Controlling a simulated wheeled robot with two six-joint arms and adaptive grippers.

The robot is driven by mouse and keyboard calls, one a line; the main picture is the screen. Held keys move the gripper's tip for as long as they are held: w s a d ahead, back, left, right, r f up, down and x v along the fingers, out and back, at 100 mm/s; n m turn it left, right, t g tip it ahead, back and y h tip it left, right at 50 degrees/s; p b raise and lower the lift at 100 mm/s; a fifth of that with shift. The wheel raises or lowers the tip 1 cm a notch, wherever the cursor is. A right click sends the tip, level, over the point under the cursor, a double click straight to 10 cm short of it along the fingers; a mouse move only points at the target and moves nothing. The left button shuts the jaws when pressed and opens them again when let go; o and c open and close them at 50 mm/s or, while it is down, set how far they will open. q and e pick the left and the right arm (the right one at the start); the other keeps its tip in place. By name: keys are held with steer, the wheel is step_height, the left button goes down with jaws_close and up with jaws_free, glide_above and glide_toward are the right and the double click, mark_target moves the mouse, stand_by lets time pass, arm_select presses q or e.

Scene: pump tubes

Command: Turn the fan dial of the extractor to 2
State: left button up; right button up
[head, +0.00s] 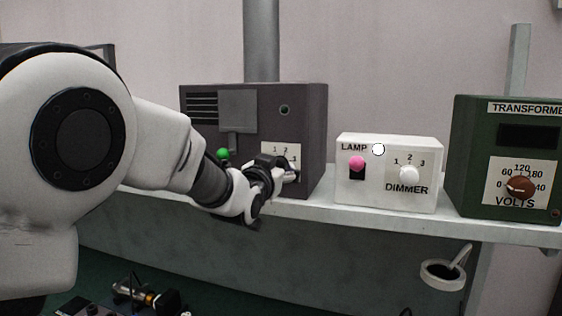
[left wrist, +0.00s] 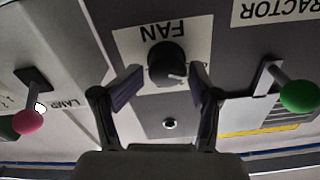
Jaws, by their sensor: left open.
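The extractor (head: 312,125) is a dark grey box on the shelf in the head view. Its white label with the numbers 1, 2 and 3 (head: 281,149) shows above my left gripper (head: 287,168), which hides the dial there. In the left wrist view, which is upside down, the black fan dial (left wrist: 168,62) sits on the white FAN label (left wrist: 130,45). A pale mark shows at its lower right edge; the numbers cannot be read. My left gripper (left wrist: 164,87) is open, with one finger on each side of the dial; contact cannot be told. My right gripper is not in view.
A green-knobbed lever (head: 223,155) is left of my gripper on the extractor. To the right on the shelf stand a white lamp box (head: 388,195) with a pink knob and dimmer, and a green transformer (head: 470,150). A gap separates extractor and lamp box.

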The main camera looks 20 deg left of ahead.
arm_select(q)
steer(key=shift+w+d+f, duration=0.1)
steer(key=shift+w+f, duration=0.05)
steer(key=shift+w, duration=0.05)
steer(key=shift+w+a+f, duration=0.1)
steer(key=shift+a, duration=0.1)
steer(key=shift+c, duration=0.7)
steer(key=shift+a, duration=0.25)
steer(key=c, duration=1)
